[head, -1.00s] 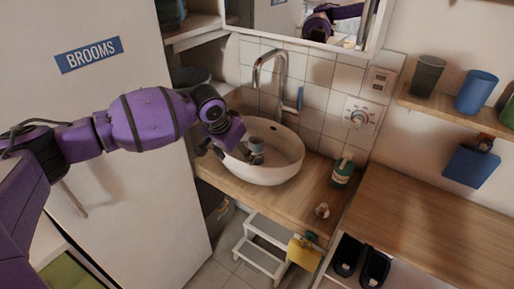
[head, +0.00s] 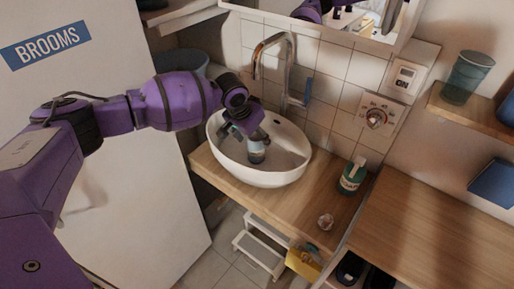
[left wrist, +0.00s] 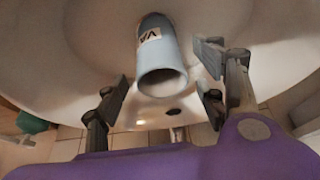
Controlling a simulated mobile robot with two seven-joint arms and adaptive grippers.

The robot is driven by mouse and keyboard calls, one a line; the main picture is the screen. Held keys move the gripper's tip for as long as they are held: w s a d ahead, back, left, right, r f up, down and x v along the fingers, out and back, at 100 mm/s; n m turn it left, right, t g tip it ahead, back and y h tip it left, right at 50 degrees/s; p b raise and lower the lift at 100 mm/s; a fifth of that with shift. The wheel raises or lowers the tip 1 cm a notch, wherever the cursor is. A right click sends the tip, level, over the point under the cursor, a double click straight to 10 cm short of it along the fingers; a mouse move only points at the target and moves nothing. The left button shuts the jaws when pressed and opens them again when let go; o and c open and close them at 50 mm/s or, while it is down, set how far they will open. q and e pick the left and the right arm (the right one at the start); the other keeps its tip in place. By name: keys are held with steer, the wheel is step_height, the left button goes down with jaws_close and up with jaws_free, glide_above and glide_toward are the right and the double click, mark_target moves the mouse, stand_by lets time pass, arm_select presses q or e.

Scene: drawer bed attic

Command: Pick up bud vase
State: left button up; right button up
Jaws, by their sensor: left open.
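The bud vase (left wrist: 160,62) is a pale blue-grey cylinder with a dark open mouth and a white label showing the letters "VA". It stands in the white sink basin (head: 270,177); in the head view the vase (head: 256,153) is partly covered by my gripper. My left gripper (head: 240,137) is open above the basin. In the left wrist view the fingers of my left gripper (left wrist: 165,95) are spread on either side of the vase, with gaps visible between them and its wall. My right gripper is not in view.
The chrome tap (head: 272,55) rises behind the basin. A tall white cabinet (head: 90,120) stands left. A white step stool (head: 262,245) is below.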

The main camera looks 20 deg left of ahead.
arm_select(q)
steer(key=shift+x, duration=1.15)
steer(key=shift+r, duration=0.1)
jaws_close()
